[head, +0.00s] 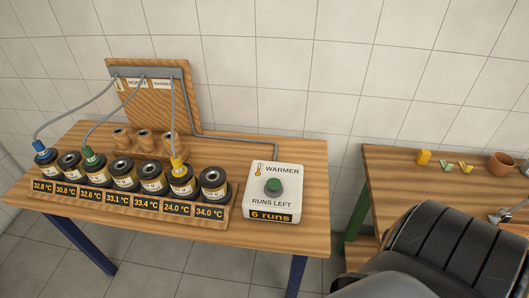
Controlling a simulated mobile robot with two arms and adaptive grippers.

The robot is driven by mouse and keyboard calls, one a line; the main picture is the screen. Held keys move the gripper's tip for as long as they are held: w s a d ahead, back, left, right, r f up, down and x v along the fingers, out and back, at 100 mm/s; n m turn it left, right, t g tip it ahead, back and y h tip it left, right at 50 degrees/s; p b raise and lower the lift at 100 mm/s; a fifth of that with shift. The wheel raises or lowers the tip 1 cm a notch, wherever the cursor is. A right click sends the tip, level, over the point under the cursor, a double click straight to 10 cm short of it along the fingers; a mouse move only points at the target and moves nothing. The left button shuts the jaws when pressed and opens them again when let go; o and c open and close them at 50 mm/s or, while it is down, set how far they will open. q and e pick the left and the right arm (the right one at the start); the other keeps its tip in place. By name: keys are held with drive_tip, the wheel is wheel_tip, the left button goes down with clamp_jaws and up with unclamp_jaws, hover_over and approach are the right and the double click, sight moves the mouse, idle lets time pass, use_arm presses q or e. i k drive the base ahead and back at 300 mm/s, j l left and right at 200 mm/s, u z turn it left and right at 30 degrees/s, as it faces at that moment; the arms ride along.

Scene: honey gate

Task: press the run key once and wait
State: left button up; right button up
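The white warmer box (273,193) sits at the right end of the left table. The rack's displays (108,201) read, left to right, 32.8, 30.8, 32.6, 33.1, 33.4, 24.0 and 34.0 °C. A dark arm part of mine fills the lower right.
Grey hoses run from a wooden board (150,103) to blue (39,146), green (89,154) and yellow (178,163) caps at three jars. Small wooden pieces (143,138) stand behind. The right table (392,165) holds small coloured pieces and a brown pot (500,164).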

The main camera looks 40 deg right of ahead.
sight(273, 183)
drive_tip(key=i+j+z, duration=0.15)
drive_tip(key=i+z, duration=0.25)
drive_tip(key=i+j+z, duration=0.25)
drive_tip(key=i+z, duration=0.2)
